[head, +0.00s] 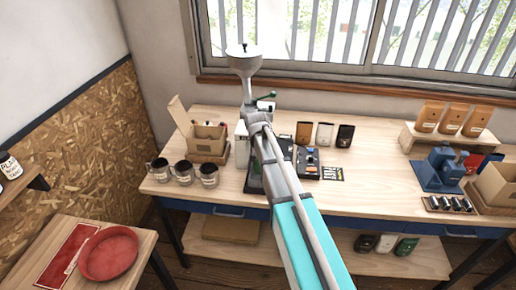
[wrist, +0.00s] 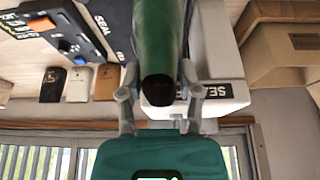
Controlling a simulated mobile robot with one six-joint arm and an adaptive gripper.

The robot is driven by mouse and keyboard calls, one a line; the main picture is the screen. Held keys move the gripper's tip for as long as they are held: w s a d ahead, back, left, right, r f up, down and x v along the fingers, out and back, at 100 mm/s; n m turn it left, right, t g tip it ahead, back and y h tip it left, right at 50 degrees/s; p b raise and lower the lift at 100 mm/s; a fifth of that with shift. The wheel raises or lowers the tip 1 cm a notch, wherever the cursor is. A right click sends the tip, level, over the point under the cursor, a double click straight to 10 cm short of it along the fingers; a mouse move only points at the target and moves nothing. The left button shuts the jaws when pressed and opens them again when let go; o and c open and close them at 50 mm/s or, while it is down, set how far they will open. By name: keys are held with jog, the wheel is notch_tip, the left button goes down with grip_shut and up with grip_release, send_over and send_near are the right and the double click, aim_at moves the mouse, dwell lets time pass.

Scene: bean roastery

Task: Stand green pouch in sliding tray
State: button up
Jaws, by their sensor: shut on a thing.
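In the wrist view my gripper (wrist: 160,68) is shut on the green pouch (wrist: 158,35), which hangs between the two fingers with its dark end toward the camera. In the head view my arm covers the gripper and the held pouch. Another dark green pouch (head: 407,246) stands on the shelf under the bench. I cannot make out a sliding tray with certainty; a black flat part (head: 254,184) shows beside my arm on the bench, mostly hidden.
A white machine (wrist: 214,100) is behind the pouch. Several mugs (head: 183,172) and a cardboard box (head: 207,138) stand left on the bench (head: 380,185). A row of pouches (head: 324,134) stands at the back.

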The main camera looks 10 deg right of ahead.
jog(key=shift+a+f, duration=0.1)
jog(key=shift+a, duration=0.05)
jog(key=shift+a+f+b, duration=0.1)
jog(key=shift+f+b, duration=0.15)
jog(key=shift+b, duration=0.15)
jog(key=shift+f+b, duration=2.35)
jog(key=shift+f, duration=0.05)
jog(key=o, duration=1)
jog(key=shift+o, duration=0.9)
jog(key=shift+w, duration=0.1)
